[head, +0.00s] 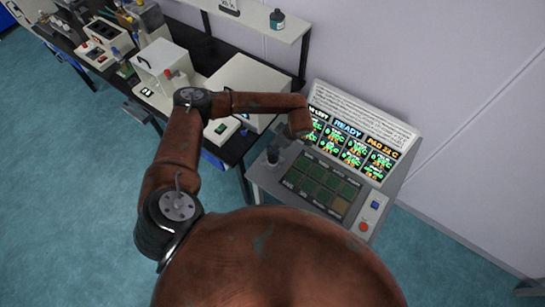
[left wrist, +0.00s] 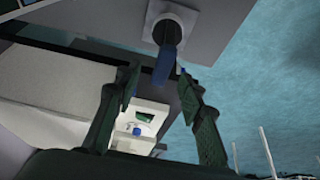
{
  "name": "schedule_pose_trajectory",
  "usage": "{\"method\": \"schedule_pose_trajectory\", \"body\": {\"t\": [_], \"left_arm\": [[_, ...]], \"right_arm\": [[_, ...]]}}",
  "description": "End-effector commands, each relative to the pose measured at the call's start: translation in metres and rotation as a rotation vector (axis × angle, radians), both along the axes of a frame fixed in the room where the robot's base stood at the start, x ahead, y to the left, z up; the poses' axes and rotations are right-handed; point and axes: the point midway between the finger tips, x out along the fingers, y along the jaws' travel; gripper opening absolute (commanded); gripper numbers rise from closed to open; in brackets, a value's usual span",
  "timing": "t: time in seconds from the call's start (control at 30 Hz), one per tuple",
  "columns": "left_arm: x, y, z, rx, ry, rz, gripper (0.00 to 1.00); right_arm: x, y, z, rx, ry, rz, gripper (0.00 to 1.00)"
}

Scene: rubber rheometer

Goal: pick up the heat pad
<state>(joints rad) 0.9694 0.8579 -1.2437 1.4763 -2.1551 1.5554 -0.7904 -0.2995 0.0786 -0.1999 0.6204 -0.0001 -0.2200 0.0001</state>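In the left wrist view, a dark blue upright piece (left wrist: 165,62) stands in a round pale holder (left wrist: 173,22) on a grey surface. It may be the heat pad, but I cannot tell for sure. My left gripper (left wrist: 158,76) is open, its two fingers apart. The blue piece's end shows between the fingertips, with no clear contact. In the head view, a small dark piece (head: 272,154) stands at the left corner of the console (head: 257,175), just below my left wrist. The left fingers are not clear there. My right gripper is in neither view.
The console's lit screen (head: 349,143) reads READY and PAD 22 C. Beside it are a dark key panel (head: 320,184) and a red button (head: 363,227). Left stands a black bench with white instruments (head: 247,88). A shelf (head: 262,24) holds a bottle (head: 277,19).

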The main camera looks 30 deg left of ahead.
Motion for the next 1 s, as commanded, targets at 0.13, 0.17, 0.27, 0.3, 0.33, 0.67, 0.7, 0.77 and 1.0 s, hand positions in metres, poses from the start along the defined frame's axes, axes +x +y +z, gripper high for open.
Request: {"method": "schedule_pose_trajectory", "body": {"t": [0.13, 0.17, 0.27, 0.3, 0.33, 0.67, 0.7, 0.77, 1.0], "left_arm": [[-0.003, 0.006, -0.02, -0.001, 0.002, 0.003, 0.36], [-0.002, 0.008, -0.024, -0.001, 0.001, 0.003, 0.36], [-0.002, 0.012, -0.033, -0.001, 0.002, 0.002, 0.36], [-0.002, 0.012, -0.035, -0.002, 0.002, 0.002, 0.36], [-0.002, 0.012, -0.036, -0.002, 0.001, 0.001, 0.36], [-0.001, 0.012, -0.037, -0.002, 0.0, 0.0, 0.27], [-0.001, 0.012, -0.037, -0.002, 0.0, 0.0, 0.25], [-0.001, 0.012, -0.037, -0.002, 0.0, 0.0, 0.2], [-0.001, 0.012, -0.036, -0.002, 0.0, 0.001, 0.04]], "right_arm": [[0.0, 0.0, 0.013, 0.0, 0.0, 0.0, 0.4], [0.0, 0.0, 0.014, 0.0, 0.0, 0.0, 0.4], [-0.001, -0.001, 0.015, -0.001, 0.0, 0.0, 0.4], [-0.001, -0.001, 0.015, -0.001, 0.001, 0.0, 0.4], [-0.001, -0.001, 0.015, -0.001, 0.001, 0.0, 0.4], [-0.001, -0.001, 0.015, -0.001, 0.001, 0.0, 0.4], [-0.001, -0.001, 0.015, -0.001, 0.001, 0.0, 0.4], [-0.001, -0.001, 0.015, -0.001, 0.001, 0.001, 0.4], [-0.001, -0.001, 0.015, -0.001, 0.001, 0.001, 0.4]]}}
